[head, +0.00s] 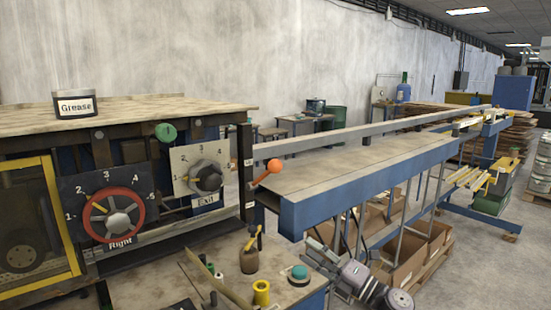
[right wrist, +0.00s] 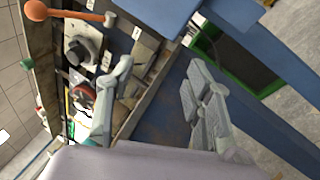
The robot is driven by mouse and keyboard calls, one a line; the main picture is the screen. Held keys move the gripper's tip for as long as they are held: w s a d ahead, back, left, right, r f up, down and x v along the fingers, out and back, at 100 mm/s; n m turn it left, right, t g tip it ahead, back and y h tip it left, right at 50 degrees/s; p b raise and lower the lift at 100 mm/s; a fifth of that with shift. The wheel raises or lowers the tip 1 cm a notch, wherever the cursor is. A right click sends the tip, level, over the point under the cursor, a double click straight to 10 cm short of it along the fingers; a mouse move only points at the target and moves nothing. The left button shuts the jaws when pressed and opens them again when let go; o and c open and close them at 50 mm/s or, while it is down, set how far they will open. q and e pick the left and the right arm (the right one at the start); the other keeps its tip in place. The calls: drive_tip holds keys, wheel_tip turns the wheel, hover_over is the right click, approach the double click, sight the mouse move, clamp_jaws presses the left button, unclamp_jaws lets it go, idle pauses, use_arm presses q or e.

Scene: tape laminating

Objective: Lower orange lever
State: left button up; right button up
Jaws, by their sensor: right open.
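The orange lever (head: 274,166) is on the machine's right end, beside the Exit dial. Its round knob is up and to the right of its pivot. In the right wrist view the orange lever (right wrist: 37,11) shows at the top left, beyond the fingers and apart from them. My right gripper (head: 314,250) is below and right of the lever in the head view, in front of the blue conveyor frame. Its fingers are spread and empty, as the right wrist view of the gripper (right wrist: 160,92) also shows. My left gripper is not in view.
The Exit dial (head: 207,177) and the red Right dial (head: 111,216) are left of the lever. The blue conveyor (head: 355,172) runs away to the right. A low bench holds an oil can (head: 250,257), a yellow spool (head: 261,293) and a green-topped button (head: 299,273).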

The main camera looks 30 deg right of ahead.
drive_tip(key=s+a+r+n+g+y+p, duration=0.1)
drive_tip(key=s+r+n, duration=0.2)
drive_tip(key=r+n, duration=0.35)
drive_tip(key=s+a+r+n+g+y, duration=0.1)
drive_tip(key=s+r+n, duration=0.25)
drive_tip(key=r, duration=0.65)
drive_tip(key=n+h+p, duration=0.2)
drive_tip(key=n+h, duration=0.1)
drive_tip(key=n, duration=0.1)
approach(281, 168)
drive_tip(key=shift+g, duration=0.4)
drive_tip(key=p+x, duration=0.2)
drive_tip(key=x, duration=0.1)
drive_tip(key=p+x, duration=0.2)
drive_tip(key=x, duration=0.1)
drive_tip(key=p+x, duration=0.2)
drive_tip(key=x, duration=0.2)
drive_tip(key=shift+w+r, duration=0.15)
drive_tip(key=shift+r, duration=0.2)
drive_tip(key=shift+w+a+f+p, duration=0.1)
drive_tip(key=shift+w+p, duration=0.1)
drive_tip(key=shift+w, duration=0.15)
drive_tip(key=shift+w+a+f+p, duration=0.1)
drive_tip(key=shift+w+p, duration=0.1)
drive_tip(key=shift+w, duration=0.15)
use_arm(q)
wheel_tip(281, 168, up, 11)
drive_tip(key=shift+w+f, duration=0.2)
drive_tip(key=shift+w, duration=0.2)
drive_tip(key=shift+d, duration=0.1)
